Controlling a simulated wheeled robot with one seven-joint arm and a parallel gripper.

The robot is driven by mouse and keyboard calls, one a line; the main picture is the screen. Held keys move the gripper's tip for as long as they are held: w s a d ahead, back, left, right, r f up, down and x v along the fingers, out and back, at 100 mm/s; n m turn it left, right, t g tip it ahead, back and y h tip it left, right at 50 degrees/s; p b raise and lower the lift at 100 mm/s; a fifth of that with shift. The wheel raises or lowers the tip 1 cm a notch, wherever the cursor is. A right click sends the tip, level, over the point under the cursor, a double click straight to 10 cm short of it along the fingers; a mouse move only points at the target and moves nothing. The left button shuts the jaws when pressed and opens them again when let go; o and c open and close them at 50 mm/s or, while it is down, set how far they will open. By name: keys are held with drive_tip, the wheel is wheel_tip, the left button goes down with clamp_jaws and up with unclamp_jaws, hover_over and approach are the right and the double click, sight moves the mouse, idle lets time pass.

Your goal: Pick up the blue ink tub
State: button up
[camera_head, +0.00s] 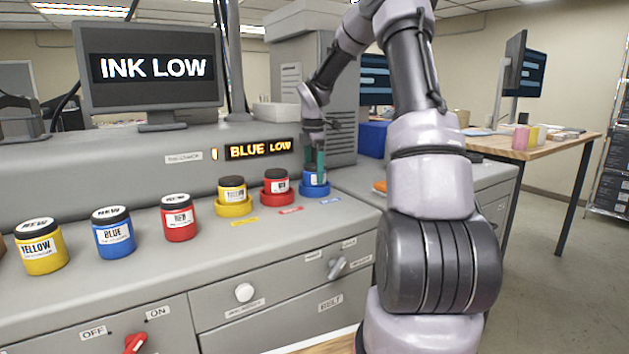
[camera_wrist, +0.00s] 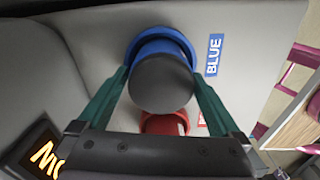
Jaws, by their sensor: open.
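A blue ink tub with a dark lid (camera_wrist: 163,82) sits in a round blue holder (camera_wrist: 150,34) beside the "BLUE" label, seen from above in the wrist view. In the head view its blue holder (camera_head: 315,190) is at the right end of the row, and my gripper mostly hides the tub. My gripper (camera_head: 314,163) points down over it, open, with one green finger on each side of the tub. I cannot tell whether the fingers touch it. Another blue tub, marked "NEW" (camera_head: 113,234), stands on the grey counter at the left.
Red (camera_head: 276,187) and yellow (camera_head: 233,195) tubs sit in holders left of the blue one. New yellow (camera_head: 41,250) and red (camera_head: 178,219) tubs flank the new blue tub. A sign reading "BLUE LOW" (camera_head: 259,149) is behind. The counter's front strip is clear.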

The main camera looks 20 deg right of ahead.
drive_tip(key=shift+f, duration=0.5)
drive_tip(key=shift+r, duration=0.1)
drive_tip(key=c, duration=1.2)
